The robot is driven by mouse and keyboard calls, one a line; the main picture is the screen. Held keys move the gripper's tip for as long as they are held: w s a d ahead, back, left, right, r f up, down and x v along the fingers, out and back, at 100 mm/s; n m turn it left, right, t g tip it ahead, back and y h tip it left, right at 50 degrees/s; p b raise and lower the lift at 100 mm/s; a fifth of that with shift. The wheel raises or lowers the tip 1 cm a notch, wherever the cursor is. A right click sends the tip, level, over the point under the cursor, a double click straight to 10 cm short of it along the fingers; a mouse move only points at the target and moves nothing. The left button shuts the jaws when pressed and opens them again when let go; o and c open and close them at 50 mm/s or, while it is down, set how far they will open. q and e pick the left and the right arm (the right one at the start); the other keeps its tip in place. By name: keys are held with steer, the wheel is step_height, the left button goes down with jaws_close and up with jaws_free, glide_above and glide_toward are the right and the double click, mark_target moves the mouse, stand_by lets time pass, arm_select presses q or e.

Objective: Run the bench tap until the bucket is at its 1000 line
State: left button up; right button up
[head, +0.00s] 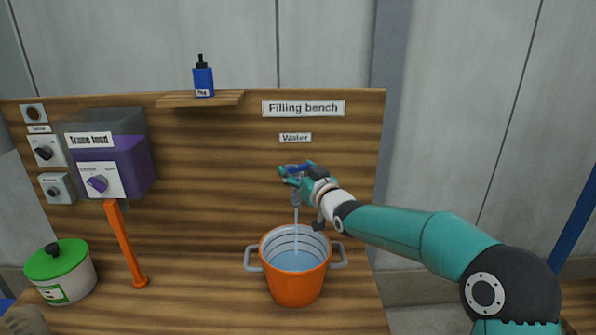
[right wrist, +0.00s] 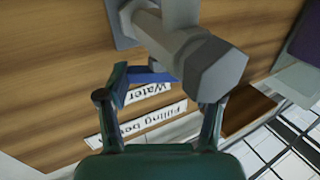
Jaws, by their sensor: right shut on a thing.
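The tap's blue lever (head: 297,168) is under the Water label; my right gripper (head: 296,175) is shut on it. In the right wrist view the blue lever (right wrist: 150,76) lies between my fingers, beside the grey tap body (right wrist: 205,62). A thin stream of water (head: 296,226) falls from the tap into the orange bucket (head: 296,288). The bucket stands upright on the bench below the tap. Pale blue water (head: 297,263) covers its inside, with several dark lines showing on the wall above the surface. I cannot read their numbers. My left gripper is not in view.
A white pot with a green lid (head: 58,262) stands at the left. A blue bottle (head: 203,77) stands on a small shelf (head: 200,99).

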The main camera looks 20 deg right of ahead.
steer(key=shift+m+h+b, duration=0.4)
steer(key=shift+h+b, duration=0.2)
steer(key=shift+b, duration=0.65)
steer(key=shift+h, duration=0.4)
steer(key=shift+a+r+m+b, duration=0.1)
steer(key=shift+r+m+b, duration=0.1)
steer(key=shift+m+b, duration=0.15)
steer(key=shift+r+h+p, duration=0.15)
steer(key=shift+h+p, duration=0.2)
steer(key=shift+h, duration=0.05)
steer(key=m+h+p, duration=0.1)
steer(key=p, duration=0.1)
steer(key=h+p, duration=0.1)
steer(key=p, duration=0.1)
steer(key=m+h+p, duration=0.1)
steer(key=p, duration=0.1)
steer(key=shift+a+r+m+h, duration=0.15)
steer(key=shift+a+m+h, duration=0.1)
steer(key=shift+m+h, duration=0.15)
steer(key=shift+f+m+h+p, duration=0.2)
steer(key=shift+m+h+p, duration=0.25)
steer(key=shift+h, duration=0.35)
steer(key=shift+d+f+g, duration=0.1)
steer(key=shift+f+g, duration=0.05)
steer(key=shift+g, duration=0.15)
steer(key=o, duration=1.1)
steer(key=shift+f, duration=0.1)
